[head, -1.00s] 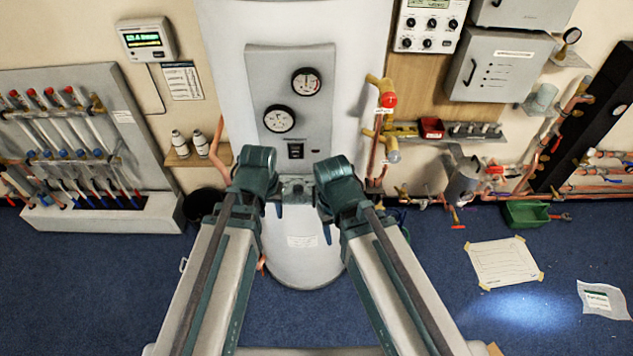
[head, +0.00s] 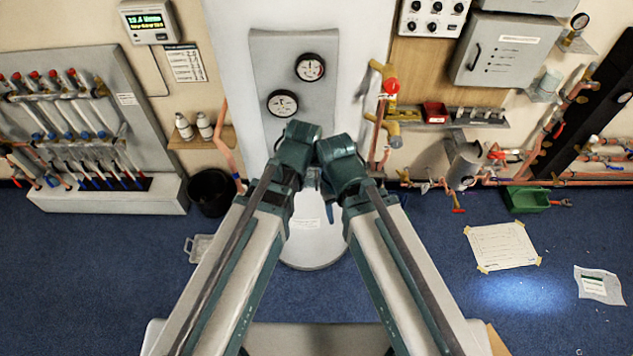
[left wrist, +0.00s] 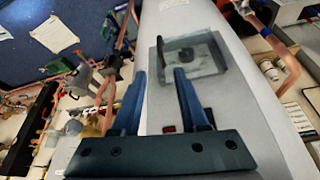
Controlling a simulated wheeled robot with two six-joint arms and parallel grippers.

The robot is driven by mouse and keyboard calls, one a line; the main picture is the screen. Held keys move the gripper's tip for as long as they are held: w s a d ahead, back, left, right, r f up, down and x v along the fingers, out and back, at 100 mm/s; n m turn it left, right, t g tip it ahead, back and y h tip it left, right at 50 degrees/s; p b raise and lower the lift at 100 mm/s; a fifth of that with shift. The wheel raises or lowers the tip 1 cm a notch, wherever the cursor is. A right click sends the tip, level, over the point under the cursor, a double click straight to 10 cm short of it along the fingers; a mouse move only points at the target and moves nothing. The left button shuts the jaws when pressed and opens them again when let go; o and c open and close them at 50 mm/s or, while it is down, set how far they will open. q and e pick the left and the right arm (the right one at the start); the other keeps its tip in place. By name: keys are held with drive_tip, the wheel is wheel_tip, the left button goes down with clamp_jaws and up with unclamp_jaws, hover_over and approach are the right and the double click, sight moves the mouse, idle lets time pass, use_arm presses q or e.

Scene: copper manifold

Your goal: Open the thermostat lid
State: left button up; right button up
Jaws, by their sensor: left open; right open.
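The tall white cylinder (left wrist: 215,20) fills the middle of the left wrist view. The thermostat (left wrist: 200,50) is a square grey recess or box on it, with a dark round knob. A thin dark piece stands along its left edge; I cannot tell whether this is the lid. My left gripper (left wrist: 160,72) is open, its fingertips close to the near edge of the thermostat; contact is unclear. In the head view my wrists hide the thermostat. My right gripper (head: 327,190) is open beside the left one, mostly hidden, with a blue finger showing.
A grey panel with two gauges (head: 310,67) is above my wrists. Pipe racks (head: 75,120) stand left, with a black bucket (head: 212,192) beside them. Copper pipes and a brass valve (head: 392,87) are close on the right. The floor is mostly clear.

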sight(316, 179)
use_arm(q)
drive_tip(key=b+x, duration=1)
drive_tip(key=x, duration=0.2)
clamp_jaws()
idle(1.2)
